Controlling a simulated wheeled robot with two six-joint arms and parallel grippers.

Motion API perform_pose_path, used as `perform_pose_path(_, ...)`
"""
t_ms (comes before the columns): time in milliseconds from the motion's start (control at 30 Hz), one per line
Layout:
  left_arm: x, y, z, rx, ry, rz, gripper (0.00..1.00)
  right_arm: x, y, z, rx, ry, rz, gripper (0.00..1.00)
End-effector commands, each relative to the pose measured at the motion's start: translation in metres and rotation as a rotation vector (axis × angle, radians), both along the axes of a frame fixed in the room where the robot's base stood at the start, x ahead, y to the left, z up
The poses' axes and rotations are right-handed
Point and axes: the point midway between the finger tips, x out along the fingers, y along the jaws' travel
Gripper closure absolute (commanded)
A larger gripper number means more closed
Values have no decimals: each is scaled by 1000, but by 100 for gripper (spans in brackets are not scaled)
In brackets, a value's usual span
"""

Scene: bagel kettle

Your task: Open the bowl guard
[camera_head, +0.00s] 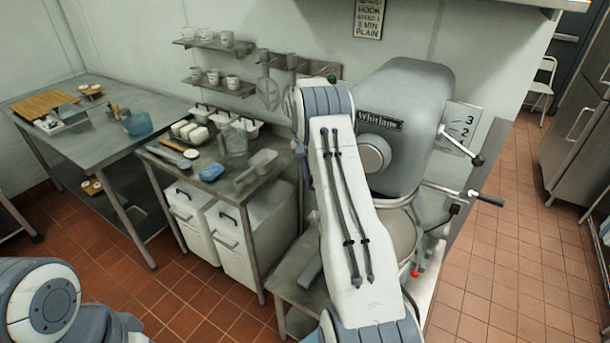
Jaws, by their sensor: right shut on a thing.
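The large grey mixer (405,110) stands against the wall right of centre. The bowl guard (398,202) shows as a thin pale curved rail under the mixer head, above the bowl (403,235); my right arm hides its left part. My right arm rises from the bottom and bends over at the mixer's left side. My right gripper (303,164) is mostly hidden behind that arm, at the guard's left side. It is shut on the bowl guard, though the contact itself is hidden. Only the upper part of my left arm shows at lower left; its gripper is out of view.
A steel side table (262,185) left of the mixer holds a scoop (257,164), a jug and a blue cloth (211,172). White bins (230,238) stand under it. Black-knobbed levers (487,199) stick out at the mixer's right. Tiled floor is clear at right.

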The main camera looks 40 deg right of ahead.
Motion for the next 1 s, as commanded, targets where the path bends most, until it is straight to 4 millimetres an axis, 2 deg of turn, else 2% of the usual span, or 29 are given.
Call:
perform_pose_path(467, 0, 0, 0, 0, 0, 0, 50, 0, -1, -1, 0, -1, -10, 100)
perform_pose_path(500, 0, 0, 0, 0, 0, 0, 50, 0, -1, -1, 0, -1, -10, 71)
perform_pose_path(533, 0, 0, 0, 0, 0, 0, 50, 0, -1, -1, 0, -1, -10, 60)
perform_pose_path(567, 0, 0, 0, 0, 0, 0, 50, 0, -1, -1, 0, -1, -10, 56)
perform_pose_path(867, 0, 0, 0, 0, 0, 0, 50, 1, 0, 0, 0, -1, -8, 56)
perform_pose_path(1000, 0, 0, -6, 0, 0, 1, 50, 4, 0, 11, -2, -4, -7, 56)
